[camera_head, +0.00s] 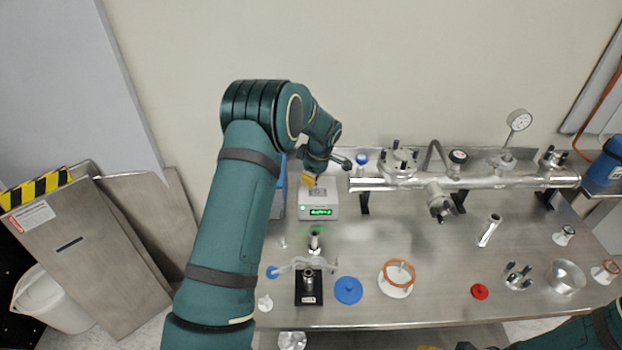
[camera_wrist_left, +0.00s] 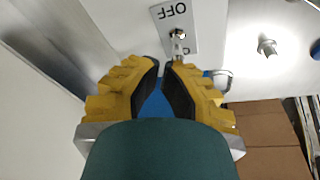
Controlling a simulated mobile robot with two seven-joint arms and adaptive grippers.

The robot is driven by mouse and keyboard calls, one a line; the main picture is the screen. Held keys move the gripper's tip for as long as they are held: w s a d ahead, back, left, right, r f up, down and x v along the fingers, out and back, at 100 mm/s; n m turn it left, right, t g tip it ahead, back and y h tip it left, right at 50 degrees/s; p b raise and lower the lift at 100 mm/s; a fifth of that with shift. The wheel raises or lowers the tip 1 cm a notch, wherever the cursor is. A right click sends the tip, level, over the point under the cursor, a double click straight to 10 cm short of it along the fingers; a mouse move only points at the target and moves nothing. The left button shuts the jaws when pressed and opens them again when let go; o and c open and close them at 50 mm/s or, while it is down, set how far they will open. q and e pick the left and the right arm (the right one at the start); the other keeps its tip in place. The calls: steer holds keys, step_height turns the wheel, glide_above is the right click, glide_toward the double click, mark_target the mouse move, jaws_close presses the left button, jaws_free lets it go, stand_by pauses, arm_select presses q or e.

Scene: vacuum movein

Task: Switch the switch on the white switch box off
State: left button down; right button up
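The white switch box (camera_head: 319,206) stands on the steel bench and has a lit green display on its front. In the left wrist view its plate (camera_wrist_left: 162,14) reads OFF, and a small metal toggle switch (camera_wrist_left: 178,35) sits below the word. My left gripper (camera_head: 309,180) is over the back of the box. In the left wrist view its yellow fingers (camera_wrist_left: 161,62) come almost together at the tips, with nothing held between them. The tips appear just short of the switch; contact cannot be told. Only a yellow bit of my right gripper (camera_head: 430,348) shows at the bottom edge.
A metal pipe assembly with a gauge (camera_head: 460,182) runs right of the box. A blue object (camera_head: 279,190) stands close on its left. A small black stand (camera_head: 309,289), a blue disc (camera_head: 348,290) and an orange ring (camera_head: 399,273) lie in front.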

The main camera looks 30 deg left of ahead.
arm_select(q)
steer(key=shift+w+d+r+g+y, duration=0.15)
steer(key=shift+g+y, duration=0.25)
steer(key=shift+y, duration=0.4)
arm_select(e)
steer(key=shift+f, duration=0.2)
arm_select(q)
steer(key=shift+w+d+g+y+b, duration=0.15)
steer(key=shift+d+g+y+b, duration=0.2)
steer(key=shift+y+b, duration=0.2)
arm_select(e)
steer(key=shift+s+f, duration=0.15)
steer(key=shift+f, duration=0.15)
stand_by(0.6)
arm_select(q)
steer(key=shift+a+r, duration=0.1)
steer(key=shift+r, duration=0.1)
arm_select(e)
steer(key=shift+r, duration=0.1)
arm_select(q)
steer(key=shift+r+p, duration=0.3)
steer(key=shift+r, duration=0.35)
arm_select(e)
steer(key=shift+r, duration=0.15)
arm_select(q)
steer(key=shift+r, duration=0.1)
arm_select(e)
steer(key=shift+r, duration=0.1)
